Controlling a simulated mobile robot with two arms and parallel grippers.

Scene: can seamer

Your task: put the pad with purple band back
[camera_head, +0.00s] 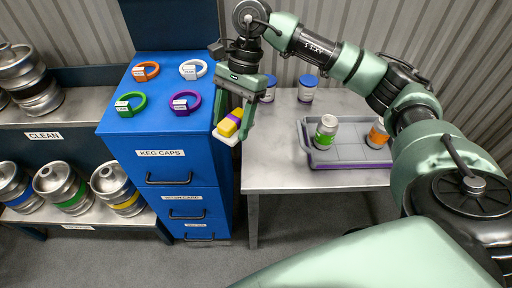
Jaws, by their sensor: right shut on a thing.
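The gripper holds the pad tilted, in front of the gap between the blue cabinet and the grey table. Its fingers hide part of the pad, and I cannot tell its exact height. My left gripper is not in view.
The blue keg-cap cabinet (160,128) has orange, white, green and purple rings on top. The metal table (270,165) holds a grey tray (350,157) with a green-banded can and an orange-banded can. Blue-lidded jars (308,90) stand behind. Kegs (62,185) fill shelves at left.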

